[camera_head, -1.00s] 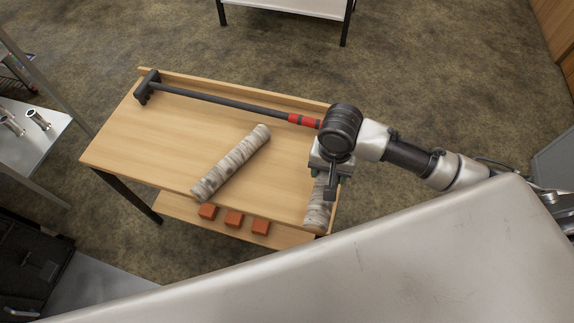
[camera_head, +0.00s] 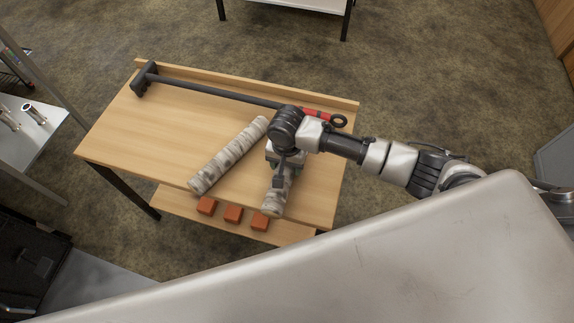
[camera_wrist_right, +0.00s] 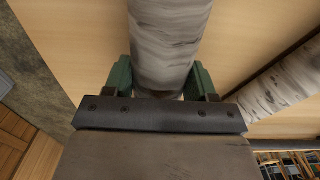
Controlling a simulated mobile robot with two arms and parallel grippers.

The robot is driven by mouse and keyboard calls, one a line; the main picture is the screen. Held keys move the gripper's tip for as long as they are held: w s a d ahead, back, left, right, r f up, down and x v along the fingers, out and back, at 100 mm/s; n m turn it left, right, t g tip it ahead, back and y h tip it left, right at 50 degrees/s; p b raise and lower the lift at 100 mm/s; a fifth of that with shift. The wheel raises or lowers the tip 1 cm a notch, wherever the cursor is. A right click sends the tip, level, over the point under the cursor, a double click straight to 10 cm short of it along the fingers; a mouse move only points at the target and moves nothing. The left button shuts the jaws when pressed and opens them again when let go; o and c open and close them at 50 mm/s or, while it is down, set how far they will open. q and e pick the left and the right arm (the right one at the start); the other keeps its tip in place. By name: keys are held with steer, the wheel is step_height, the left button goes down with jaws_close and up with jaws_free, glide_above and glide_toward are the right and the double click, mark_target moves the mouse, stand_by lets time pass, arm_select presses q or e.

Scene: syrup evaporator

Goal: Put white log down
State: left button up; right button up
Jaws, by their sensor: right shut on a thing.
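A white log (camera_head: 275,202) with grey bark marks is in my right gripper (camera_head: 279,181). In the right wrist view the log (camera_wrist_right: 165,45) runs between the two green fingers, and the gripper (camera_wrist_right: 163,85) is shut on it. The log is over the right part of the wooden table (camera_head: 310,190). I cannot tell whether it touches the top. Its far end is hidden under my wrist. A second white log (camera_head: 229,156) lies slanted on the table to its left. It also shows in the right wrist view (camera_wrist_right: 280,82). My left gripper is not in view.
A long black tool with a red grip (camera_head: 215,90) lies along the table's raised back edge. Several orange-brown blocks (camera_head: 233,213) sit on the lower shelf at the front. The left part of the tabletop (camera_head: 135,135) is bare.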

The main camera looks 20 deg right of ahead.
steer(key=shift+f, duration=0.35)
steer(key=shift+f, duration=0.15)
steer(key=o, duration=1.3)
step_height(320, 180, up, 12)
steer(key=shift+r+p, duration=0.1)
steer(key=shift+p, duration=1)
